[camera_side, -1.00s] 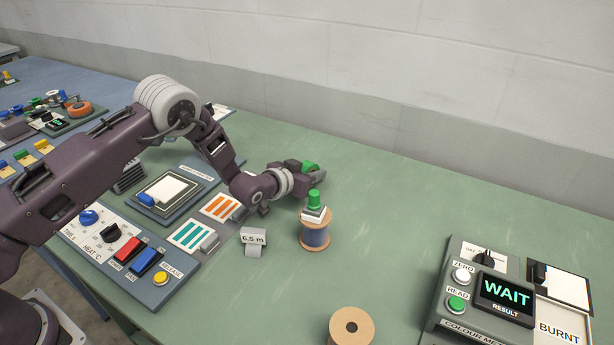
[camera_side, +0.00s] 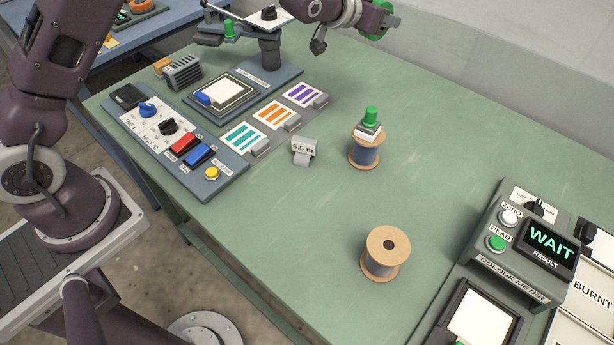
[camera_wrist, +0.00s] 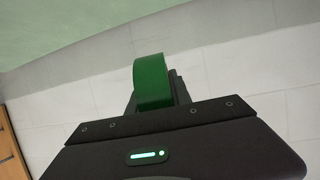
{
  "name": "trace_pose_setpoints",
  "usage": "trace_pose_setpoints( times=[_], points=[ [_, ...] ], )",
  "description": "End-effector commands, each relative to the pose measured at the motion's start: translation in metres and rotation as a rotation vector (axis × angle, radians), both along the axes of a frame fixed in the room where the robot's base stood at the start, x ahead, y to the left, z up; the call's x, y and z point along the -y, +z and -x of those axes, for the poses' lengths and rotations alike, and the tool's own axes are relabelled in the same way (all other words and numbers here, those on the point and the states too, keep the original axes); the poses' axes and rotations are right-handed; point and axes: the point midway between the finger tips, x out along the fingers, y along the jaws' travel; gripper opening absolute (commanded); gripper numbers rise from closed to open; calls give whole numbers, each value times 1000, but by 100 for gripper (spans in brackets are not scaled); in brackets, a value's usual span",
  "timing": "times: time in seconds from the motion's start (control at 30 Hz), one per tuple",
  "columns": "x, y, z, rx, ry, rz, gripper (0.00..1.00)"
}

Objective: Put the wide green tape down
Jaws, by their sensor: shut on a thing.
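The wide green tape (camera_side: 377,24) is a green roll held in my gripper (camera_side: 388,14) at the top of the side view. In the wrist view the tape (camera_wrist: 151,82) stands out beyond the dark gripper body (camera_wrist: 168,88), and the jaws are mostly hidden behind it. My gripper is shut on the tape. In the side view it appears above the far part of the green table, and I cannot tell how high. The wrist view shows pale wall and a strip of green surface behind the tape.
A grey spool (camera_side: 381,254) stands nearer the front. The colour meter (camera_side: 522,245) is at right, the press (camera_side: 250,70) at left.

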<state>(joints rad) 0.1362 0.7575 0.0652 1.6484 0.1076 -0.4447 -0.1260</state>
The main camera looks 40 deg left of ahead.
Motion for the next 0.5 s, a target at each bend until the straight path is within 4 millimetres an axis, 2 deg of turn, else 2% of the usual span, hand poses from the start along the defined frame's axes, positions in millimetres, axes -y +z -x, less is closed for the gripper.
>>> trace_pose_setpoints(
  times=[0.03,0.07,0.37,0.5],
  points=[
    [0,17,-1,7,0,1,0],
    [0,25,-1,6,0,1,0],
    [40,33,42,1,-236,0,0],
    [68,36,75,2,-397,1,0]
  ],
)
